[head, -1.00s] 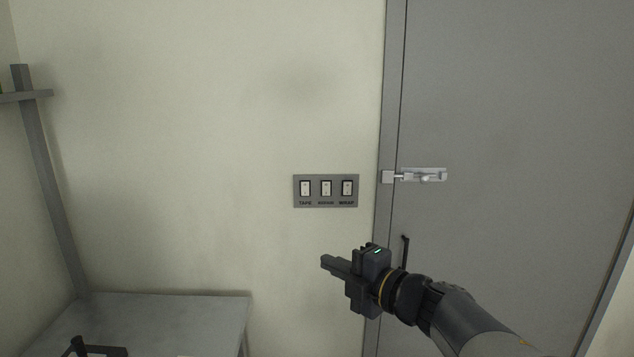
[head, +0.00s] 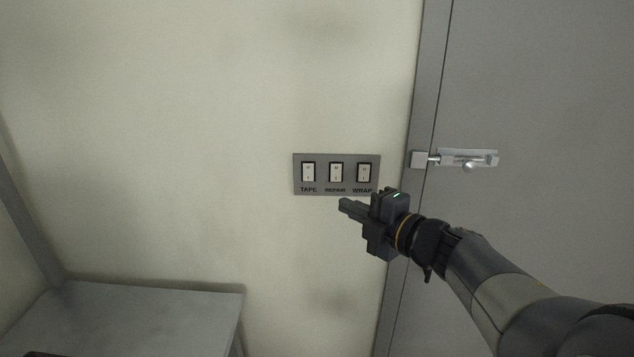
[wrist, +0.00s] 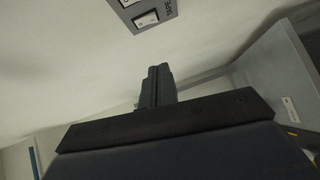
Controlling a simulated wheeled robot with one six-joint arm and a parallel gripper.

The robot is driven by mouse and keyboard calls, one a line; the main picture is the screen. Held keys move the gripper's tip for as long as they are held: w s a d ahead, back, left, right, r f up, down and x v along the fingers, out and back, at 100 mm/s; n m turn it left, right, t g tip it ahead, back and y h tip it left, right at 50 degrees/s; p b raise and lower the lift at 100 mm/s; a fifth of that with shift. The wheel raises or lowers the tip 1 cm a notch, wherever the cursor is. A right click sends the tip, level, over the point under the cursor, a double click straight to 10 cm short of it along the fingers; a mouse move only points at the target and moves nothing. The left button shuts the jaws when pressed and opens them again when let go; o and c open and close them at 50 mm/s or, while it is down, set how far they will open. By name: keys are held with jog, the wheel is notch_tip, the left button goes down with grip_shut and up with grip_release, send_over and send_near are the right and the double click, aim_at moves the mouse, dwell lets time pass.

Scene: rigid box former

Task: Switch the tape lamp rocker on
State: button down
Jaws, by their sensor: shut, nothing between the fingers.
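A grey switch plate (head: 322,158) on the wall carries three white rockers in a row, labelled TAPE, REPAIR and WRAP. The TAPE rocker (head: 308,172) is the leftmost. In the wrist view, the plate shows at the top with the TAPE rocker (wrist: 146,20) beside its label. My gripper (head: 345,205) is shut and empty, its fingertips just below the plate, under the REPAIR and WRAP side and right of the TAPE rocker. In the wrist view, the closed fingers (wrist: 157,85) point toward the wall, apart from the rocker. I cannot tell which way the rocker is set.
A grey door (head: 560,100) with a metal slide bolt (head: 467,159) stands right of the plate, its frame close to my wrist. A grey table (head: 140,315) stands at the lower left. The wall left of the plate is bare.

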jog(key=p, duration=0.3)
send_near(304, 180)
jog(key=s+a+x, duration=0.1)
jog(key=x, duration=0.4)
jog(key=shift+w+d+r, duration=0.1)
jog(key=shift+w+d, duration=0.05)
jog(key=shift+w, duration=0.65)
jog(key=shift+w+f+b, duration=0.15)
jog(key=shift+f+b, duration=0.2)
jog(key=shift+b, duration=0.65)
jog(key=shift+r, duration=0.3)
jog(key=shift+f, duration=0.1)
